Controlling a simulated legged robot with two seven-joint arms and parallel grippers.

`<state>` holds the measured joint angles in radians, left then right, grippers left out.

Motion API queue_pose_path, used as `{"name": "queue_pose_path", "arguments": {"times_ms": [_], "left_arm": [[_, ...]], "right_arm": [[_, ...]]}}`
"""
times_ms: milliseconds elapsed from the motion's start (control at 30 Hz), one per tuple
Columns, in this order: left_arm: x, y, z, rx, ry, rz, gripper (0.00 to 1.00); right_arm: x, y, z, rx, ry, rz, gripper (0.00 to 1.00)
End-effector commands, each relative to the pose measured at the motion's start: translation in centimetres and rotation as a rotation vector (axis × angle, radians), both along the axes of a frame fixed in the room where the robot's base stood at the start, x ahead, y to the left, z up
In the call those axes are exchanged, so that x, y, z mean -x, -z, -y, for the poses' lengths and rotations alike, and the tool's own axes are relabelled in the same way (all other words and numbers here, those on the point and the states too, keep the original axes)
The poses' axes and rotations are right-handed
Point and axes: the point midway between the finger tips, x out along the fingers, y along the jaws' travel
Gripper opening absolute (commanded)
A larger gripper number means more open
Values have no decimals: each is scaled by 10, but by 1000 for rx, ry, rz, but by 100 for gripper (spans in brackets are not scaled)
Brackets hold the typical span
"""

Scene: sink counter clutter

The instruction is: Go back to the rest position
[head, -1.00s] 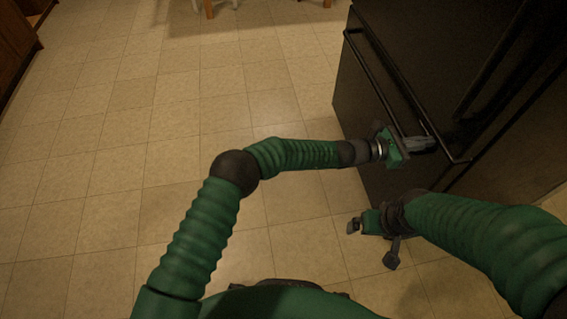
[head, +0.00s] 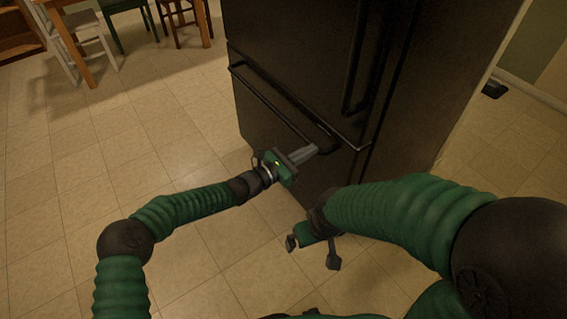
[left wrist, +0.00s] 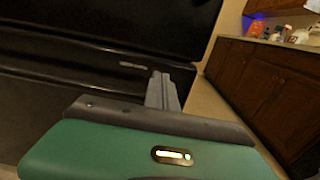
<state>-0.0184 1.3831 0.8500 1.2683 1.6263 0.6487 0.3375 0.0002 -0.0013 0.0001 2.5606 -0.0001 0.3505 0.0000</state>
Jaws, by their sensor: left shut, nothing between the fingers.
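My left gripper (head: 305,154) reaches in from the left with its grey fingers together and nothing between them. In the head view its fingertips overlap the front of the black fridge (head: 295,70), close to the lower drawer handle (head: 275,102); contact cannot be told. In the left wrist view the shut fingers (left wrist: 162,92) point toward the dark fridge front (left wrist: 50,60). My right gripper (head: 312,248) hangs low below the right forearm, over the floor in front of the fridge.
The tiled floor (head: 60,220) is clear at the left. A table (head: 70,40) and several chairs stand at the upper left. In the left wrist view, brown cabinets (left wrist: 262,85) with cluttered items on top stand at the right, beyond the fridge.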

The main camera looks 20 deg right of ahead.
Motion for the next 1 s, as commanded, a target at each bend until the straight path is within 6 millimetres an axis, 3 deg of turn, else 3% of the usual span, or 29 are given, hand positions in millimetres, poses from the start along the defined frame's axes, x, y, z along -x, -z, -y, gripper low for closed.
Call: {"name": "queue_pose_path", "arguments": {"times_ms": [33,200,500,567,667,767,800,900,1000], "left_arm": [[2,-5,-15,-5,-4,-6,0],[13,1,-47,-11,0,-3,0],[21,5,-62,-17,11,7,0],[32,7,-62,-63,48,49,0],[76,21,-70,-253,202,215,0],[128,51,-119,-560,430,469,0],[143,62,-151,-691,521,570,0],[166,75,-237,-972,720,778,0],[180,70,-312,-1179,871,921,0]], "right_arm": [[0,-14,0,0,-1,1,100],[0,-25,0,0,0,0,100],[0,-26,0,0,0,-1,100],[0,-26,0,0,0,-1,100],[0,-26,0,0,0,-1,100],[0,-26,0,0,0,0,100],[0,-26,0,0,0,0,100],[0,-26,0,0,0,0,100],[0,-26,0,0,0,0,100]]}}
